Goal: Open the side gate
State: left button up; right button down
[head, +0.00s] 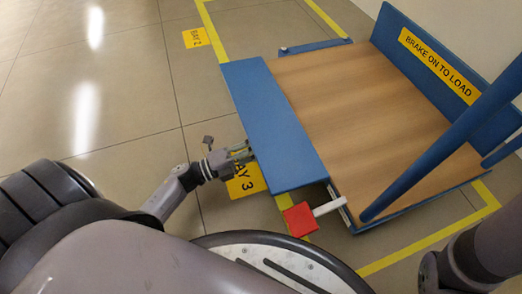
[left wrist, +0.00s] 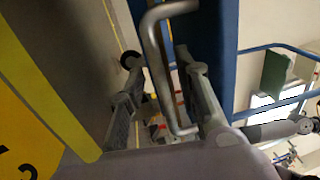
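The side gate (head: 272,125) is a blue panel along the left side of the cart, seen from above in the head view. It stands next to the wooden deck. My left gripper (head: 243,152) is at the gate's outer left face. In the left wrist view a grey bent-bar handle (left wrist: 158,65) is fixed to the blue gate (left wrist: 214,50). My left gripper's fingers (left wrist: 156,60) are apart, one on either side of the handle, with gaps visible. My right gripper is not seen; only part of my right arm shows at the lower right of the head view.
The cart's wooden deck (head: 365,110) is bare. A blue end panel (head: 480,105) and a slanted blue bar (head: 430,160) stand on its right side. A red block (head: 300,219) on a white rod juts from the near corner. Floor left of the gate is clear.

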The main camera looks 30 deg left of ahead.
pick_arm(q)
jog(key=shift+w+d, duration=0.1)
jog(key=shift+w, duration=0.1)
grip_shut()
dwell(0.3)
dwell(0.5)
